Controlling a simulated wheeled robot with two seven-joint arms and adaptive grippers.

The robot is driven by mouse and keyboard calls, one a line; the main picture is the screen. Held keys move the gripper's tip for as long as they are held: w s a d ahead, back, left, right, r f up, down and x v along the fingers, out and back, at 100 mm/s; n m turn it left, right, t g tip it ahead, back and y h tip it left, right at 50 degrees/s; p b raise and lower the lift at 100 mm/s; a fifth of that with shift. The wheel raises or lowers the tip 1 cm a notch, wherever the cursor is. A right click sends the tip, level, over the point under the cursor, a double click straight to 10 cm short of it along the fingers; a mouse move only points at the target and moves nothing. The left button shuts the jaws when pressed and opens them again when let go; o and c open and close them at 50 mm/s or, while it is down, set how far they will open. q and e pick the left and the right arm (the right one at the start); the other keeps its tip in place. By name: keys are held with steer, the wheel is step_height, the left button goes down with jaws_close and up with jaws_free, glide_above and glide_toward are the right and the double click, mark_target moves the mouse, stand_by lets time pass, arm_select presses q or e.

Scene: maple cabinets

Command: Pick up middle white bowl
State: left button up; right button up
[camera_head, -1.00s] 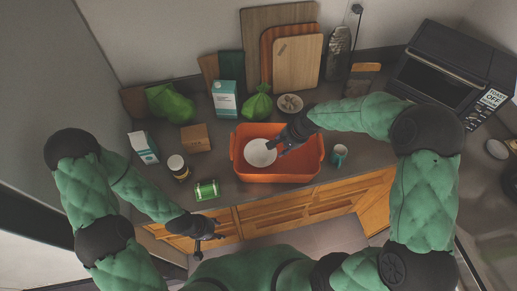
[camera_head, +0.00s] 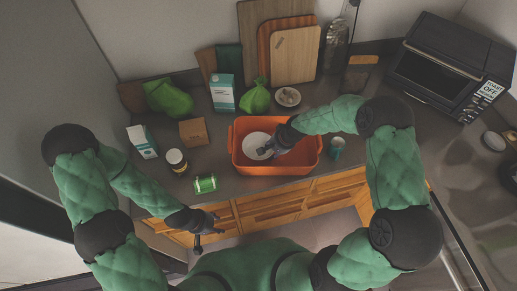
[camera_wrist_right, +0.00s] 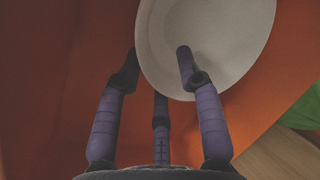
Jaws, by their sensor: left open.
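The white bowl (camera_head: 254,141) is inside the orange bin (camera_head: 238,165), in its left half. My right gripper (camera_head: 265,151) reaches down into the bin at the bowl's right side. In the right wrist view the bowl (camera_wrist_right: 228,35) is tilted in the picture. There my right gripper (camera_wrist_right: 158,58) has its fingers apart, one fingertip over the bowl's inside and another just outside its rim. I cannot tell whether they touch it. My left gripper (camera_head: 206,224) is open and empty in front of the counter, away from the bowl.
A teal mug (camera_head: 337,147) stands right of the bin. A green can (camera_head: 205,184), a jar (camera_head: 176,160), cartons and a small brown box (camera_head: 193,132) stand to the left. Behind are a green bag (camera_head: 256,97), a small bowl with contents (camera_head: 288,97) and cutting boards (camera_head: 295,55).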

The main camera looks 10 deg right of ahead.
steer(key=shift+c, duration=0.3)
jaws_close()
steer(key=shift+r, duration=0.15)
